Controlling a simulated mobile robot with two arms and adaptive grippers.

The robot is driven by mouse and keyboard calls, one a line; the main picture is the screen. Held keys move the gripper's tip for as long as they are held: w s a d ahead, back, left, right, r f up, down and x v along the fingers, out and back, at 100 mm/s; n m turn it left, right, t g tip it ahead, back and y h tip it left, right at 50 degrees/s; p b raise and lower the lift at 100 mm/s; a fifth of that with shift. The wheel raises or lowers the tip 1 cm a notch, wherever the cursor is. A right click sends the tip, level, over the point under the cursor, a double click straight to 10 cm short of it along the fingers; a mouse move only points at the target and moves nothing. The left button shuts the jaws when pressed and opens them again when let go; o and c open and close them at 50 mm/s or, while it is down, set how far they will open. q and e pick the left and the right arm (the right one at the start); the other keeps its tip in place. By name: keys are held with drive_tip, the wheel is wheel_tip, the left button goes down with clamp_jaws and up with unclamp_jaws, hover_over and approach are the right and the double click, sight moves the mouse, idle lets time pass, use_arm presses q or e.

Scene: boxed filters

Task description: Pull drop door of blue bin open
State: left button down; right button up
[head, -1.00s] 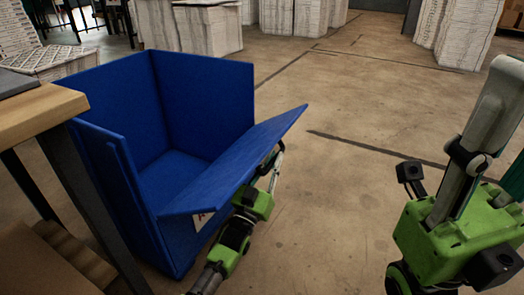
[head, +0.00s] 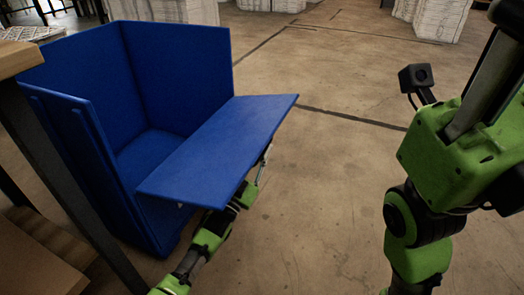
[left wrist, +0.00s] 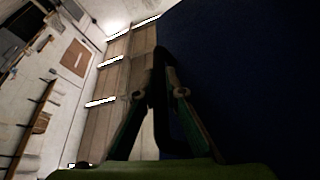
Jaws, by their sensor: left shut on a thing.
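The blue bin (head: 175,90) stands on the floor at the left of the head view. Its drop door (head: 225,145) is folded outward and lies nearly level, with the inside of the bin showing behind it. My left gripper (head: 262,165) is beneath the door's outer edge, partly hidden by it. In the left wrist view the fingers (left wrist: 160,75) come together on a dark handle-like part beside the dark blue panel (left wrist: 245,65). The exact contact is too dark to make out. My right arm is at the right, with its gripper out of view.
A wooden table (head: 22,60) with a dark leg stands close at the left, beside the bin. Pale wrapped stacks (head: 430,18) stand far back. The concrete floor (head: 330,190) right of the door is clear.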

use_arm(q)
drive_tip(key=shift+r, duration=0.2)
drive_tip(key=c, duration=2.1)
unclamp_jaws()
drive_tip(key=v, duration=1.2)
drive_tip(key=shift+a+f, duration=0.1)
drive_tip(key=shift+a, duration=0.05)
